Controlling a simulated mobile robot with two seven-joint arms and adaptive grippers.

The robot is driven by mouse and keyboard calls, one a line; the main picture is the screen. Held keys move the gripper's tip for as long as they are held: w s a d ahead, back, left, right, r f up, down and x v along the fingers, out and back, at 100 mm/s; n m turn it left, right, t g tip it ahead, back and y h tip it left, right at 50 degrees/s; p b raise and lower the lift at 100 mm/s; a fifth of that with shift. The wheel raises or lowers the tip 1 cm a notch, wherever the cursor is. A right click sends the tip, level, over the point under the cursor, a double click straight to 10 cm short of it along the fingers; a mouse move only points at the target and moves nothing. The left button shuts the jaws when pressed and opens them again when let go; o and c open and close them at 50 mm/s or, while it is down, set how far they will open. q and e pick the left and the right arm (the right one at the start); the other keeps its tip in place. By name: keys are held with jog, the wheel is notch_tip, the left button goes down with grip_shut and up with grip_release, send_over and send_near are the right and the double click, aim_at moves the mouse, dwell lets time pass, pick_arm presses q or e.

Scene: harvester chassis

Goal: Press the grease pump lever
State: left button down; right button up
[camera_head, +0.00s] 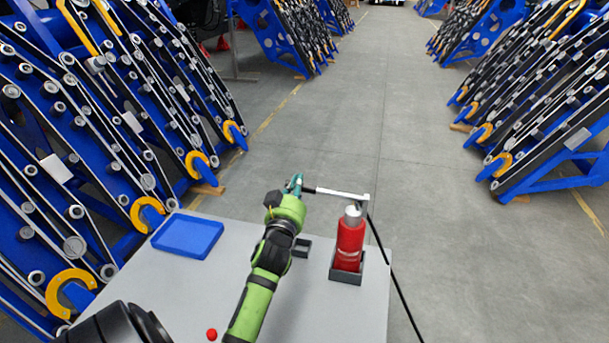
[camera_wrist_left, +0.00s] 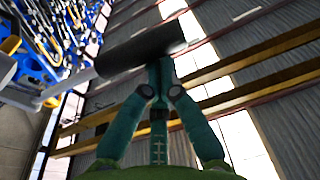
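The grease pump (camera_head: 350,243) is a red cylinder with a silver top, upright in a dark square holder on the grey table. Its lever (camera_head: 342,193) runs left from the pump head, roughly level, as a light bar ending in a black grip. My left gripper (camera_head: 296,184), teal on a green arm, is at the lever's far left end. In the left wrist view, its teal fingers (camera_wrist_left: 160,76) come together at the black grip (camera_wrist_left: 140,50) and appear closed on it. My right gripper is not in view.
The table (camera_head: 215,273) also bears a blue tray (camera_head: 187,236), a small dark holder (camera_head: 303,247) and a red ball (camera_head: 211,334). A black hose (camera_head: 396,283) hangs from the pump over the right edge. Blue harvester chassis (camera_head: 110,130) stand left and right; the aisle between is clear.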

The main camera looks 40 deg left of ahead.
pick_arm(q)
jog(key=shift+a+f+n+g+y+b, duration=0.15)
jog(key=shift+f+n+g+y+b, duration=0.15)
jog(key=shift+f+n+b, duration=1.4)
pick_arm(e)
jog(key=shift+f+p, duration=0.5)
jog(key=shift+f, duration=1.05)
pick_arm(q)
jog(key=shift+f, duration=0.85)
jog(key=r+p, duration=0.3)
jog(key=a+r+p, duration=0.1)
jog(key=r, duration=0.1)
jog(key=shift+w, duration=0.2)
jog(key=f+b+v, duration=0.1)
jog(key=b+v, duration=0.2)
jog(key=v, duration=0.7)
jog(key=shift+s+b, duration=0.2)
jog(key=shift+b, duration=0.15)
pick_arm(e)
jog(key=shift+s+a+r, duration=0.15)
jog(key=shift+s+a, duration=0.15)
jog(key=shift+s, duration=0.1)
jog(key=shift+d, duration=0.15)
